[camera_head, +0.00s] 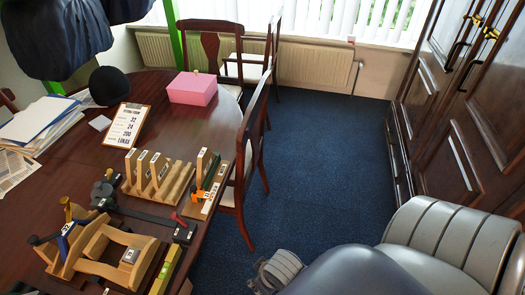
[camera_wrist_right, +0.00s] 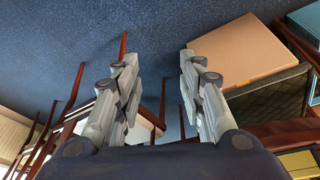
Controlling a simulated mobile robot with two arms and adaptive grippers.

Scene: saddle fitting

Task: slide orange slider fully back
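The small orange slider (camera_head: 198,195) sits on a narrow wooden gauge (camera_head: 215,178) with upright slats and white labels, near the table's right edge in the head view. Its exact position along the gauge is too small to read. My right gripper (camera_head: 278,270) hangs over the floor at the bottom of the head view, off the table and well apart from the slider. In the right wrist view my right gripper (camera_wrist_right: 158,75) has its fingers spread, with only carpet and chair parts behind the gap. My left gripper is not in view.
On the table (camera_head: 185,138) stand a slotted wooden rack (camera_head: 160,190), a wooden saddle-like frame (camera_head: 115,265), a clipboard (camera_head: 125,124), a pink box (camera_head: 193,88) and papers. A chair (camera_head: 245,150) stands against the table's right edge.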

